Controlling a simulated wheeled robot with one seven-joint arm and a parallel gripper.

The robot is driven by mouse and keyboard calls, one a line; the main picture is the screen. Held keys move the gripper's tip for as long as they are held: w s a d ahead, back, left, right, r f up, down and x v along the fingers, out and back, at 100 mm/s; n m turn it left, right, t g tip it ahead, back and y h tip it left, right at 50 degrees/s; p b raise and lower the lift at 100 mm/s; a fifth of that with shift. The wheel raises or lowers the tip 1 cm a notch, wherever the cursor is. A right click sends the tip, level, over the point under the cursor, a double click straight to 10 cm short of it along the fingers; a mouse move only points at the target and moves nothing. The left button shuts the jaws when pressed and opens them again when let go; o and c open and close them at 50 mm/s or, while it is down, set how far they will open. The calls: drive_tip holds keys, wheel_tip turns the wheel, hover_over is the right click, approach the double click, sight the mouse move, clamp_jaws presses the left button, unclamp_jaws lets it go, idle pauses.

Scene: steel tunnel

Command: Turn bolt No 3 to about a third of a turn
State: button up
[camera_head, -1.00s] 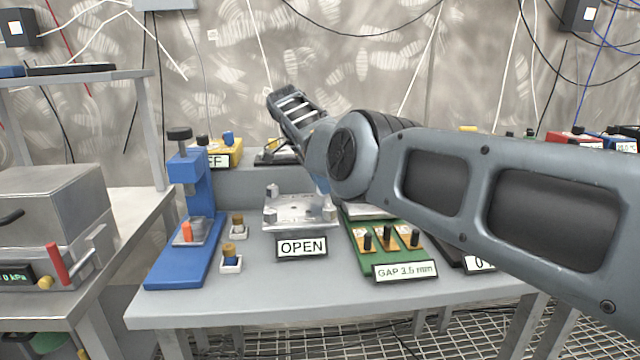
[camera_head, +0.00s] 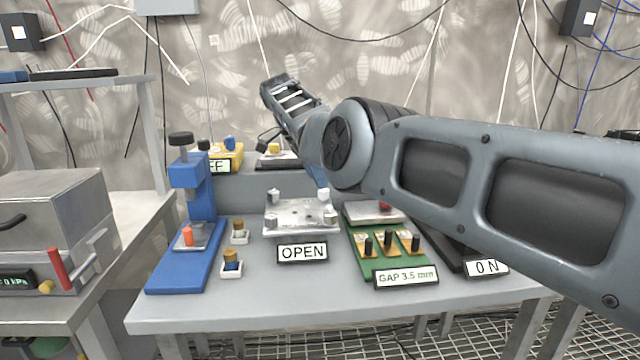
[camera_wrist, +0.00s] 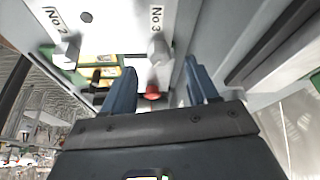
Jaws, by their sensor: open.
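In the wrist view, bolt No 3 (camera_wrist: 158,52) is a pale knob on a light metal plate (camera_wrist: 112,22), beside its printed label. Bolt No 2 (camera_wrist: 66,56) stands to its left. My gripper (camera_wrist: 160,72) is open, with its two blue fingers on either side in the picture and bolt No 3 between and beyond their tips. I cannot tell whether a finger touches it. In the head view, the plate (camera_head: 300,214) with its corner bolts lies on the bench behind the OPEN sign (camera_head: 302,252). My arm hides most of my gripper there; a blue bit shows above the plate.
A blue press (camera_head: 187,225) and two small blocks stand left of the plate. A green board (camera_head: 375,262) marked GAP 3.5 mm is on its right. A red knob (camera_wrist: 152,92) shows near my fingers in the wrist view. The bench (camera_head: 240,302) front is clear.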

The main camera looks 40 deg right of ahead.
sight(310, 202)
drive_tip(key=v, duration=0.4)
idle(0.5)
